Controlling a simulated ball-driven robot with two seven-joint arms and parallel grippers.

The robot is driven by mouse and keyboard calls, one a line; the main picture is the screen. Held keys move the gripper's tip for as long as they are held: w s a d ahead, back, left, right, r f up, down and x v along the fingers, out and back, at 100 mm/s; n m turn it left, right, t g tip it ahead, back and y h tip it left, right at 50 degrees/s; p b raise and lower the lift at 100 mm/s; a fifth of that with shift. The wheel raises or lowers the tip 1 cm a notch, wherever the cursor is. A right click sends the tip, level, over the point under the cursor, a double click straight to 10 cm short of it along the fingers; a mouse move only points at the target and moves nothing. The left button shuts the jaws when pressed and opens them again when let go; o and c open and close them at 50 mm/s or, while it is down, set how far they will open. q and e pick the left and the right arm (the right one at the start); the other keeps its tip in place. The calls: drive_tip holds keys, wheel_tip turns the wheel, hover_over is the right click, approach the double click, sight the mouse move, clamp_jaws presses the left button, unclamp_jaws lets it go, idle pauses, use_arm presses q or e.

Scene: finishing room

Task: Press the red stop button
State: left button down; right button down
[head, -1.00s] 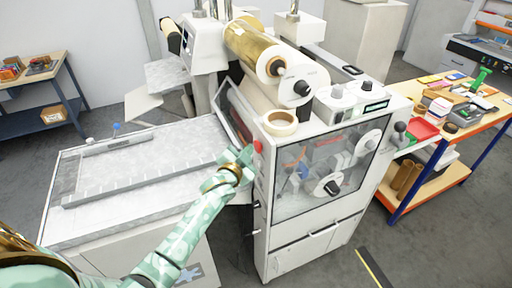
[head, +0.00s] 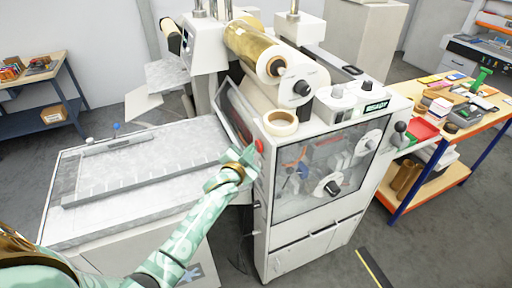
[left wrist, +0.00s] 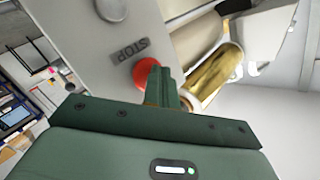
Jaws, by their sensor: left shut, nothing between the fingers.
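The red stop button (head: 259,146) is on the left front edge of the white machine (head: 283,245). My right gripper is not in view.
A display (head: 376,106) on the machine is lit green with lettering like READY. A workbench (head: 445,150) stands at the right.

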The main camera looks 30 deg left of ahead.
use_arm(q)
drive_tip(key=shift+s, duration=0.1)
drive_tip(key=shift+s+a+p, duration=0.5)
drive_tip(key=shift+s+p, duration=0.05)
drive_tip(key=shift+s+a+p, duration=1.2)
drive_tip(key=shift+s+a, duration=0.45)
drive_tip(key=shift+s, duration=0.25)
